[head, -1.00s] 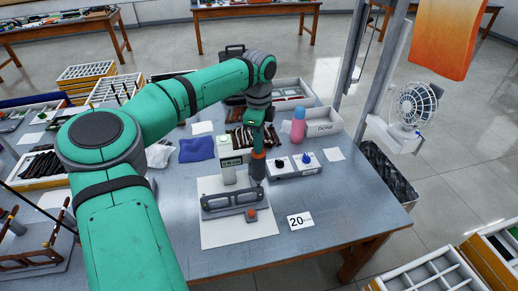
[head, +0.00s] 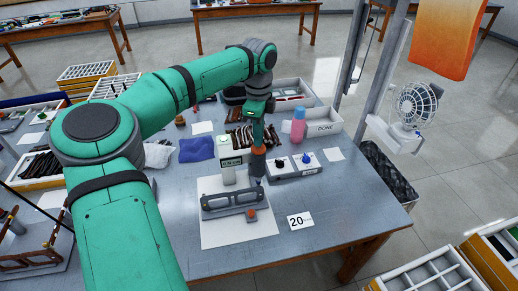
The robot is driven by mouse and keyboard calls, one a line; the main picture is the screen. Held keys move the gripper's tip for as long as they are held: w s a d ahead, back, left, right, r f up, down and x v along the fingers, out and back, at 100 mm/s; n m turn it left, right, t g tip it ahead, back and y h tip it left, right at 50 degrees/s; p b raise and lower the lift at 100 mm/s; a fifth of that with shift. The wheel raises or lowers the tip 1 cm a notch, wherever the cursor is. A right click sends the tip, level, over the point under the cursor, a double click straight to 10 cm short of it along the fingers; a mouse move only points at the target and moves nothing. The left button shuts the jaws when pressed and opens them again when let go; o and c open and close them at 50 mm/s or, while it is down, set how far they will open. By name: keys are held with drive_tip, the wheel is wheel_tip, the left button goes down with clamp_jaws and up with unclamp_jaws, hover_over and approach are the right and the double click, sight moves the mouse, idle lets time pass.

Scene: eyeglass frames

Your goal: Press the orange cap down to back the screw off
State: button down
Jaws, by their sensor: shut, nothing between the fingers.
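A small orange cap (head: 251,215) sits at the front right of a dark grey eyeglass-frame holder (head: 218,205), which lies on a white sheet (head: 222,238). My gripper (head: 258,178) points down just behind the right end of the holder, up and slightly right of the cap in the picture. It is shut and holds nothing. It is apart from the cap. The fingertips are small and dark here, and their exact height above the sheet is hard to tell. The screw is too small to make out.
A white-green box (head: 229,160) stands left of my gripper. A white unit with black and blue knobs (head: 295,165) is close on its right. The table's front right is clear.

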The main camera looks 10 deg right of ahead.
drive_tip(key=shift+r, duration=0.15)
drive_tip(key=shift+r, duration=2.4)
